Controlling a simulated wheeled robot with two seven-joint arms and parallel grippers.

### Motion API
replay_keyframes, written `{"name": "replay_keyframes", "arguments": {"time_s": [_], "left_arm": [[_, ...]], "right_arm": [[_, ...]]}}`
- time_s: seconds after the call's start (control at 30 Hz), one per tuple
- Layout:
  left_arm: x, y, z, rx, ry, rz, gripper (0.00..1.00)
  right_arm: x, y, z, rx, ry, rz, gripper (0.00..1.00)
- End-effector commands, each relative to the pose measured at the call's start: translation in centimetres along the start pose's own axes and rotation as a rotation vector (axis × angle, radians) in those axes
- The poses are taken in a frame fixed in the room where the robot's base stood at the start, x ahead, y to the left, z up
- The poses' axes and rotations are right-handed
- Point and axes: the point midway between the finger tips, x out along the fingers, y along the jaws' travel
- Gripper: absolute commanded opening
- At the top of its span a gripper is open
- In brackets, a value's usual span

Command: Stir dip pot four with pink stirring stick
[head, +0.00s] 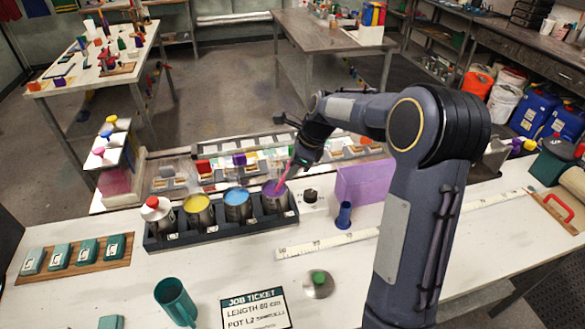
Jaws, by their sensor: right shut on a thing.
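A dark rack (222,233) on the white table holds a row of metal pots. The rightmost pot (275,203) has purple liquid. To its left stand a pot with blue liquid (237,204) and one with yellow liquid (198,210). A pot with a white and red top (156,212) is at the left end. My right gripper (301,162) is shut on the pink stirring stick (282,179), above the purple pot. The stick slants down and its lower end is at the purple liquid, inside the pot's rim. Pot numbers are too small to read. My left gripper is out of view.
A purple block (364,183) and a small blue vessel (344,215) stand right of the rack. A teal mug (176,301), a job ticket (255,309) and a round lid with a green knob (318,283) lie in front. A stand with colored knobs (108,150) is at left.

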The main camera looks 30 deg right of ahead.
Motion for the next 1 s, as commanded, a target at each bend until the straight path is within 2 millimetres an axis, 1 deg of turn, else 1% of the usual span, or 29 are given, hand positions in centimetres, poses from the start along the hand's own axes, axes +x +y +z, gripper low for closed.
{"name": "replay_keyframes", "arguments": {"time_s": [0.13,0.23,1.0], "left_arm": [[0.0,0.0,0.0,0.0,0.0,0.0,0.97],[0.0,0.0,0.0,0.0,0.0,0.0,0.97],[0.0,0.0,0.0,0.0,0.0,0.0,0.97]], "right_arm": [[-0.1,0.0,0.0,0.0,0.0,0.0,0.0],[-0.6,0.0,0.0,0.0,-0.001,0.0,0.0],[-7.4,0.0,0.0,0.0,0.0,-0.001,0.0]]}}
